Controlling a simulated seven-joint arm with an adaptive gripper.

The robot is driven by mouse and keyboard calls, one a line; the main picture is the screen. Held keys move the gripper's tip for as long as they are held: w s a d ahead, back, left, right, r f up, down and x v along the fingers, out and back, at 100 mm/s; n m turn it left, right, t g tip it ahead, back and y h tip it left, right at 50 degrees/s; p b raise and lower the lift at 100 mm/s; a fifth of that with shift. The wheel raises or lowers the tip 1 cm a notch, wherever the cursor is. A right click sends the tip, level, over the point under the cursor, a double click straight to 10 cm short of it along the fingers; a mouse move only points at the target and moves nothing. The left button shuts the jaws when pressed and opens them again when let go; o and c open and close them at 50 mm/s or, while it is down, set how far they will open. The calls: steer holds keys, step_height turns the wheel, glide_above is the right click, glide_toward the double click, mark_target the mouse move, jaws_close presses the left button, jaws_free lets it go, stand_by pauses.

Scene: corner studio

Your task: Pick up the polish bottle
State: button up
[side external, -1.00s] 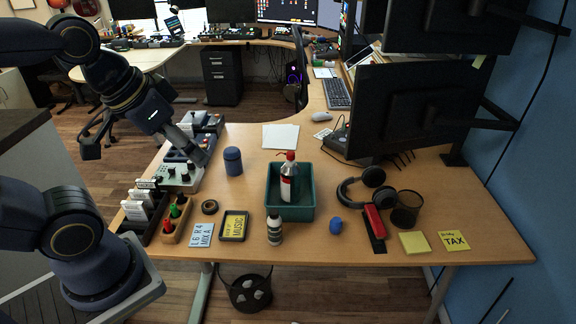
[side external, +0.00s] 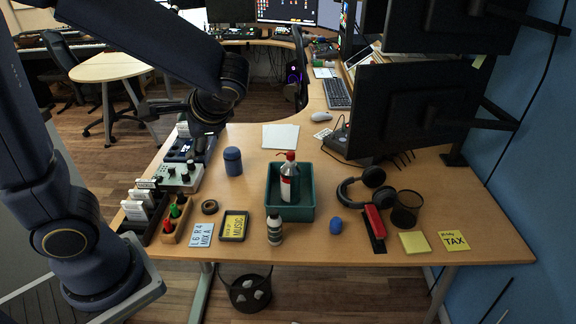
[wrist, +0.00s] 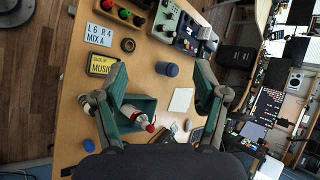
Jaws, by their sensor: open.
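Two bottles could be the polish bottle, and I cannot tell which it is. One is a small white bottle with a dark cap (side external: 274,230), standing upright near the table's front edge. In the wrist view this small bottle (wrist: 87,104) is partly hidden by the left finger. The other is a white-and-red bottle with a red top (side external: 290,183), in the green bin (side external: 307,212). It also shows in the wrist view (wrist: 137,115). My gripper (wrist: 160,78) is open and empty, well above the table. In the side view it is at the table's far left, partly hidden by my arm.
Several things crowd the left side: a mixer (side external: 178,178), a marker holder (side external: 177,220), a tape roll (side external: 209,207) and signs (side external: 233,226). Headphones (side external: 366,186), a mesh cup (side external: 406,208) and a monitor (side external: 415,105) are right.

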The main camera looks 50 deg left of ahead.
steer(key=w+d+f+m+t+y, duration=0.3)
steer(key=w+d+f+m+t, duration=0.25)
steer(key=f+m, duration=0.2)
steer(key=w+d+f+m+t+y, duration=0.3)
steer(key=w+d+f+m+t, duration=0.15)
steer(key=d+f+m, duration=0.35)
steer(key=m+t+h, duration=0.6)
steer(key=m+h, duration=0.1)
steer(key=m, duration=0.5)
glide_toward(272, 235)
steer(key=x, duration=0.6)
steer(key=shift+w+a, duration=0.25)
steer(key=shift+a, duration=0.05)
steer(key=x, duration=0.5)
steer(key=shift+w+f, duration=0.1)
steer(key=shift+w, duration=0.1)
steer(key=shift+d, duration=0.1)
steer(key=c, duration=1.3)
